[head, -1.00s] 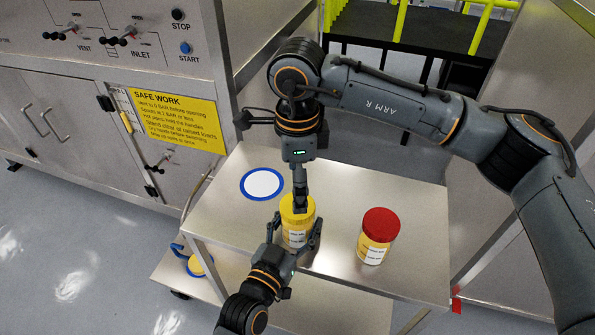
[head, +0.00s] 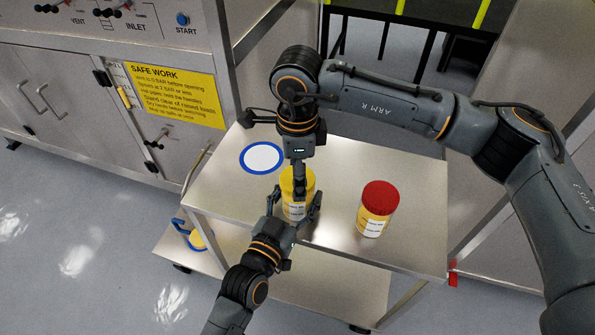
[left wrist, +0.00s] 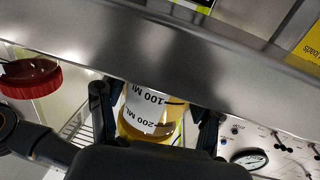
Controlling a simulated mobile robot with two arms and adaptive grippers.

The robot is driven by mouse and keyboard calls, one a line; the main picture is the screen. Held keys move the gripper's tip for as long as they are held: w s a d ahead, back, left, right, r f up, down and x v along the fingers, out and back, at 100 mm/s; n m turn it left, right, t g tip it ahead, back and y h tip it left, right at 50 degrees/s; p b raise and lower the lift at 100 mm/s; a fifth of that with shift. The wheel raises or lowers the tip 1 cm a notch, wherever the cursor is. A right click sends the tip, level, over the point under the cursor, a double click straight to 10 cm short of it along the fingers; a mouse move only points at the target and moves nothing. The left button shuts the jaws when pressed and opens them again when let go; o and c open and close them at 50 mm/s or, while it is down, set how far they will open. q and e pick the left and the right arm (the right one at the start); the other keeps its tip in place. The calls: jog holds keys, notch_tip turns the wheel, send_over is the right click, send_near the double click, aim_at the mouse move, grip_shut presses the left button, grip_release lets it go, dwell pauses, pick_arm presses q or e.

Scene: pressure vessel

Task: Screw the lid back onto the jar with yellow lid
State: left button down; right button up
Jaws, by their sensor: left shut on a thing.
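The jar with the yellow lid (head: 293,210) stands upright on the steel table, partly covered by both grippers. The yellow lid (head: 287,182) is at its top; whether it is fully seated cannot be told. My left gripper (head: 296,203) is shut around the jar body from the near side. In the left wrist view the jar (left wrist: 150,108), with its printed volume label, sits between the fingers of the left gripper (left wrist: 157,120). My right gripper (head: 299,189) points straight down at the yellow lid from above. Its fingers overlap the lid, and their opening is unclear.
A red-lidded jar (head: 377,209) stands to the right on the table (head: 340,165); its red lid shows in the left wrist view (left wrist: 30,78). A blue-rimmed white disc (head: 262,158) lies at the left. A control cabinet (head: 60,100) stands further left.

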jog(key=shift+c, duration=0.4)
jog(key=o, duration=1.4)
notch_tip(320, 180, up, 12)
pick_arm(q)
jog(key=shift+c, duration=1)
grip_release()
jog(key=shift+s, duration=0.1)
